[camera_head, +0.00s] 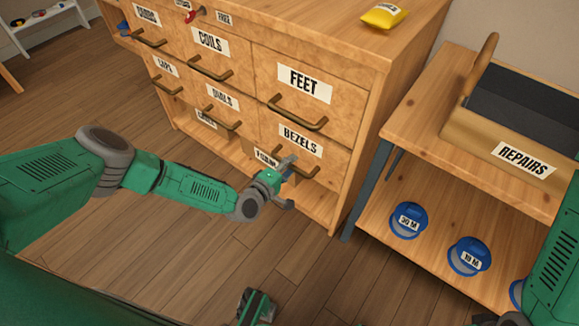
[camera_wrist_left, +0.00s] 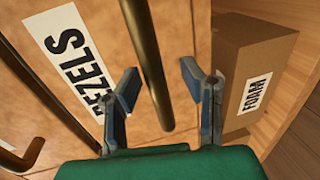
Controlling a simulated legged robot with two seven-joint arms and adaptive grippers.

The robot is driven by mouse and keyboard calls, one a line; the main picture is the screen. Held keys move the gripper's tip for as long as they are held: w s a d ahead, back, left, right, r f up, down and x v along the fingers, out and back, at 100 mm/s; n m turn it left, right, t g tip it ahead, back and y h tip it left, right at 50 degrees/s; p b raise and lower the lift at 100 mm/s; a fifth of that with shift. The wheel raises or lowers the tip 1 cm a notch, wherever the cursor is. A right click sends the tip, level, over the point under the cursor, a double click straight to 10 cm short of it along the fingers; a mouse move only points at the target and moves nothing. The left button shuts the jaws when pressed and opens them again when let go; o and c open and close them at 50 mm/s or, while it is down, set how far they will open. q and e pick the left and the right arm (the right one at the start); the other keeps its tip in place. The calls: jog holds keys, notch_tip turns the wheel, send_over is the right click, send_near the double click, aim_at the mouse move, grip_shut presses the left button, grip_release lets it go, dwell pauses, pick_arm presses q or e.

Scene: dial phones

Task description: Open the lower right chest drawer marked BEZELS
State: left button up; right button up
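The lower right chest drawer marked BEZELS (camera_head: 325,160) looks shut, its front flush with the chest; its label also shows in the left wrist view (camera_wrist_left: 68,60). Its bronze bar handle (camera_wrist_left: 150,70) runs between the two fingers of my left gripper (camera_head: 290,178). In the left wrist view the fingers of the gripper (camera_wrist_left: 160,78) are spread, one on each side of the handle, with gaps visible. In the head view the gripper partly hides the handle. My right arm (camera_head: 556,262) shows at the right edge; its gripper is not clearly in view.
A FOAM box (camera_wrist_left: 252,75) sits on the open bottom shelf under the drawer. The floor before the chest is free.

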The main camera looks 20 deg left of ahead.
pick_arm(q)
jog(key=shift+d+r, duration=0.1)
jog(key=shift+d, duration=0.5)
grip_shut()
jog(key=shift+a, duration=0.6)
jog(key=f+p+v, duration=0.2)
jog(key=f+v, duration=0.1)
jog(key=v, duration=1.1)
jog(key=s+f+p+v, duration=0.1)
jog(key=f+p+v, duration=0.1)
jog(key=v, duration=1.2)
jog(key=shift+s+a+f, duration=0.2)
jog(key=shift+a+f, duration=0.05)
jog(key=shift+f, duration=0.2)
pick_arm(e)
jog(key=r, duration=0.2)
jog(key=d+r, duration=0.1)
jog(key=shift+r, duration=0.35)
pick_arm(q)
grip_release()
jog(key=shift+s, duration=0.1)
pick_arm(e)
jog(key=shift+a+r, duration=0.15)
jog(key=shift+a, duration=0.2)
